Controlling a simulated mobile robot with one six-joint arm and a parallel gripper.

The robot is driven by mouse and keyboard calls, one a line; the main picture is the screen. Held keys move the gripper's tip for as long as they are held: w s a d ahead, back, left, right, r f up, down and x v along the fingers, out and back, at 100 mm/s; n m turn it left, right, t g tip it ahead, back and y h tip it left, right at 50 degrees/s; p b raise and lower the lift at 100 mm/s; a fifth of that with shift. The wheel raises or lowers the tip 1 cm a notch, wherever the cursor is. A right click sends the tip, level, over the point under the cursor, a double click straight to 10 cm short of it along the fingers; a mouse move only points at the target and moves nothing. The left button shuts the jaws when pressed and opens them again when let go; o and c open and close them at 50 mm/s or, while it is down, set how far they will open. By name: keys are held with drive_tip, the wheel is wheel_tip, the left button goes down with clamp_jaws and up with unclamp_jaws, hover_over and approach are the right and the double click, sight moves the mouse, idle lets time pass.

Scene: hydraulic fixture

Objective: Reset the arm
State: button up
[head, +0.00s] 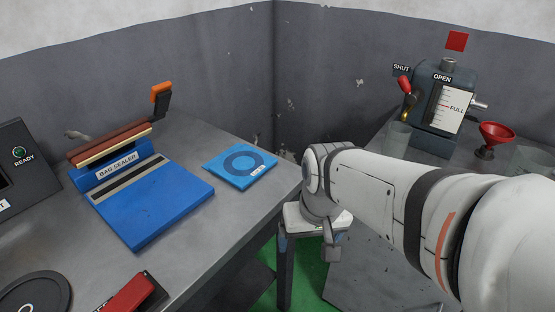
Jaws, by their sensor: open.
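My arm reaches in from the right edge of the head view and ends over the gap between the left bench and the right worktop. My gripper (315,234) hangs at its end, below the wrist, just right of the left bench's corner. It points down and is open, with nothing seen in it. The wrist hides part of it, and its fingertips are hard to make out.
The right worktop has a filling machine (441,108), a red funnel (495,137) and clear beakers (396,139).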

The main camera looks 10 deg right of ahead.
drive_tip(key=shift+d+r+n, duration=0.1)
drive_tip(key=shift+d+n, duration=0.2)
drive_tip(key=shift+d, duration=0.1)
drive_tip(key=shift+r, duration=0.1)
